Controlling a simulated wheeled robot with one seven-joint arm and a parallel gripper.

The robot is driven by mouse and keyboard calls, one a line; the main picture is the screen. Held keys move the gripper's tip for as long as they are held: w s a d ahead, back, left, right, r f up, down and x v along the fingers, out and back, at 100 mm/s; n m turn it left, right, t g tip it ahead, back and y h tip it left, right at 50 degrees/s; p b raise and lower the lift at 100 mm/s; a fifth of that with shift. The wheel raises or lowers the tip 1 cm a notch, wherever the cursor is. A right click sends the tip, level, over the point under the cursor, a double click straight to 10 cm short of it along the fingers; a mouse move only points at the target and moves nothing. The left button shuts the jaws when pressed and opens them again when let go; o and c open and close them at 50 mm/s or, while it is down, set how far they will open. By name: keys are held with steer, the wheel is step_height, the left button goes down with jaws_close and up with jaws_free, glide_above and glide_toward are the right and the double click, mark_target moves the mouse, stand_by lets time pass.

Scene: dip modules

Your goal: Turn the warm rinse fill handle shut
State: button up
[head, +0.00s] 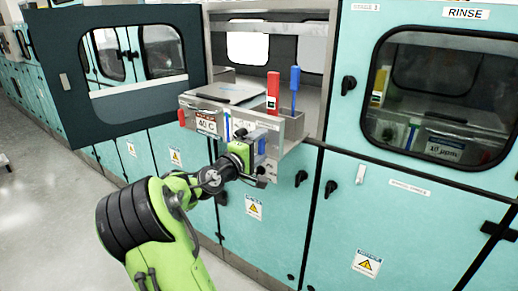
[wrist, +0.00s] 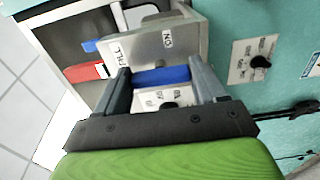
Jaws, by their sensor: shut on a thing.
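A blue handle (wrist: 162,76) lies crosswise between the two fingers of my gripper (wrist: 163,85) in the wrist view, in front of a small white label plate. My gripper is shut on this handle. In the head view my gripper (head: 262,162) is at the front of the metal basin (head: 296,126) that carries the "40 C" sign (head: 206,124), and a bit of blue shows there. A "FILL" label (wrist: 122,56) sits on the metal wall near the handle. The handle's pivot is hidden.
A red upright handle (head: 272,90) and a blue one (head: 295,88) stand at the basin. A dark-framed door (head: 125,103) hangs open at left. The closed RINSE window (head: 440,100) is at right. Black knobs (head: 301,178) stick out below. Floor at left is clear.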

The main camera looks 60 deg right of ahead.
steer(key=shift+f, duration=0.1)
steer(key=o, duration=1)
steer(key=shift+o, duration=0.2)
steer(key=w+a+p, duration=0.1)
steer(key=w+a, duration=0.1)
steer(key=a, duration=1.3)
steer(key=shift+w+a, duration=0.2)
steer(key=shift+a, duration=0.1)
